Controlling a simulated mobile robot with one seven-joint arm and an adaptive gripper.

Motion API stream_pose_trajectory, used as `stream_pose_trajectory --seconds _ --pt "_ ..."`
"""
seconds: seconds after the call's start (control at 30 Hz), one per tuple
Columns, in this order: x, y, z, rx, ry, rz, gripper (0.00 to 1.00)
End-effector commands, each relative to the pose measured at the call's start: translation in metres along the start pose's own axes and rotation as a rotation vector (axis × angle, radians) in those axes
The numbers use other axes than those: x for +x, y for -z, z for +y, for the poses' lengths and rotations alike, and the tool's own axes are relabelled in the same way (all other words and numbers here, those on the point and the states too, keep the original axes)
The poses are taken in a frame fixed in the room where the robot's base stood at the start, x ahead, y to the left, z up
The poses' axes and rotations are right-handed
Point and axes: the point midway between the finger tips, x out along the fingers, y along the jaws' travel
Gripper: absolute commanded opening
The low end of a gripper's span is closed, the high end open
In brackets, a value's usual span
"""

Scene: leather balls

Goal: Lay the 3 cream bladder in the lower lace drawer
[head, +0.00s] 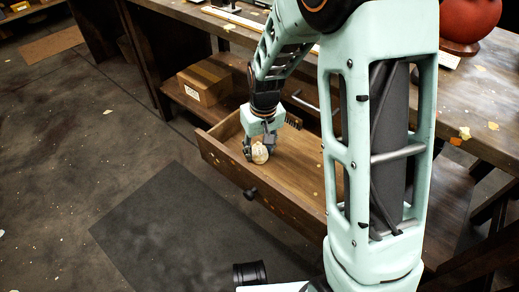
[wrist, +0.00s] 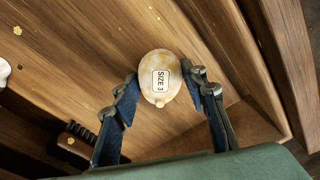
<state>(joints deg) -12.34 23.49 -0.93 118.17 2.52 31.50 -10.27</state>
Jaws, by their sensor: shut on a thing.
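The cream bladder (head: 260,154) is a small pale oval with a "SIZE 3" label, which reads clearly in the wrist view (wrist: 158,62). My gripper (head: 259,147) is shut on it, one dark finger on each side. Gripper and bladder are inside the outline of the open wooden drawer (head: 222,163), near its left end. In the wrist view the bladder is over the drawer's wooden floor, close to a side wall. I cannot tell whether it touches the floor. My arm hides the drawer's right part.
A brush with dark bristles (wrist: 75,142) shows at lower left in the wrist view. A cardboard box (head: 204,84) sits on a shelf left of the drawer. The workbench (head: 480,110) is behind; a reddish ball (head: 468,18) stands on it. A dark mat (head: 170,225) lies on open floor.

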Motion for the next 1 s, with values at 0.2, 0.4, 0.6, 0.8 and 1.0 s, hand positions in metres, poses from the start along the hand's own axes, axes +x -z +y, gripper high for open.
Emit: stream_pose_trajectory --seconds 0.2,0.4,0.6,0.8,1.0 --pt "0.003 -0.001 0.0 -0.001 0.0 0.0 0.48" --pt "0.003 -0.001 0.0 -0.001 0.0 0.0 0.58" --pt "0.001 0.0 0.0 -0.001 0.0 0.0 0.58" --pt "-0.027 0.002 0.0 -0.001 -0.001 0.004 0.58" --pt "-0.072 0.002 0.0 -0.002 -0.001 0.005 0.58"
